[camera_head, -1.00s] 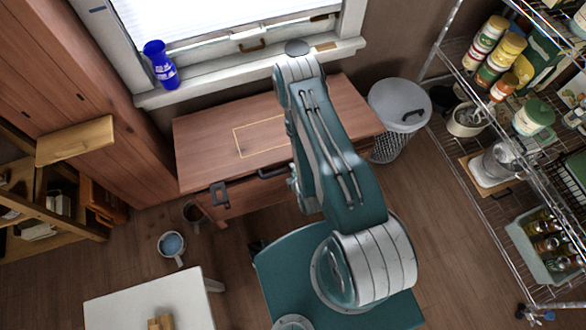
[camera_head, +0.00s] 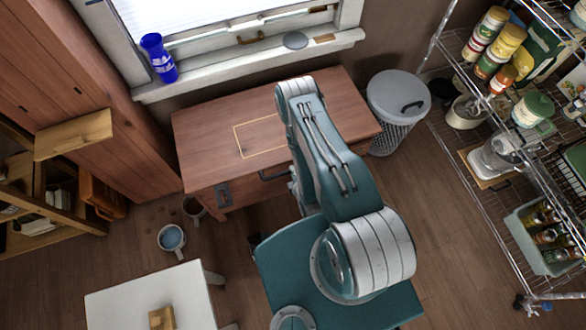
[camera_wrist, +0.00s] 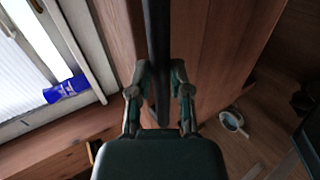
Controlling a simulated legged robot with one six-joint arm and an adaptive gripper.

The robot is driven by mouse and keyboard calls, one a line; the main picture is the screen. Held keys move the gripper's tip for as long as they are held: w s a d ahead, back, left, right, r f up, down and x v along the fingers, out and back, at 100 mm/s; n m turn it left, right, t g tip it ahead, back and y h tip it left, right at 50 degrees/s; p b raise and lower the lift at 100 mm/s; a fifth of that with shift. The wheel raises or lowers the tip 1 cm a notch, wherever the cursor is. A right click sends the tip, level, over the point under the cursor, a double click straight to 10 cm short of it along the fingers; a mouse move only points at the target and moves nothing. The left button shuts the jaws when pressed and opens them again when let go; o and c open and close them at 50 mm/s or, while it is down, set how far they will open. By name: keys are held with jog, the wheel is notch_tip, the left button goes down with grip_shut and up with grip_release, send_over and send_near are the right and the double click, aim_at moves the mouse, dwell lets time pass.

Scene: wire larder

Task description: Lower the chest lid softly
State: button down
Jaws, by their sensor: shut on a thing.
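The wooden chest (camera_head: 222,205) stands below the window in the head view. Its lid (camera_head: 205,145), with a pale inlaid rectangle on top, lies flat or almost flat over it; I cannot tell if a small gap is left. A dark handle (camera_head: 270,177) shows at the lid's front edge, partly behind my arm. My gripper is hidden behind my arm in the head view. In the wrist view my gripper (camera_wrist: 160,88) is shut on the dark handle bar, with wood panels on both sides of it.
A blue vase (camera_head: 158,58) and a grey disc (camera_head: 295,40) are on the window sill. A lidded bin (camera_head: 398,98) stands right of the chest, beside wire shelving. A mug (camera_head: 172,240) is on the floor at front left, near a white table (camera_head: 195,305).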

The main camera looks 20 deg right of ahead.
jog(key=shift+s+f, duration=0.2)
jog(key=shift+f, duration=0.15)
jog(key=shift+s+f, duration=0.1)
jog(key=shift+f, duration=0.85)
jog(key=c, duration=0.6)
grip_release()
jog(key=shift+o, duration=0.2)
jog(key=shift+w, duration=0.2)
jog(key=v, duration=1)
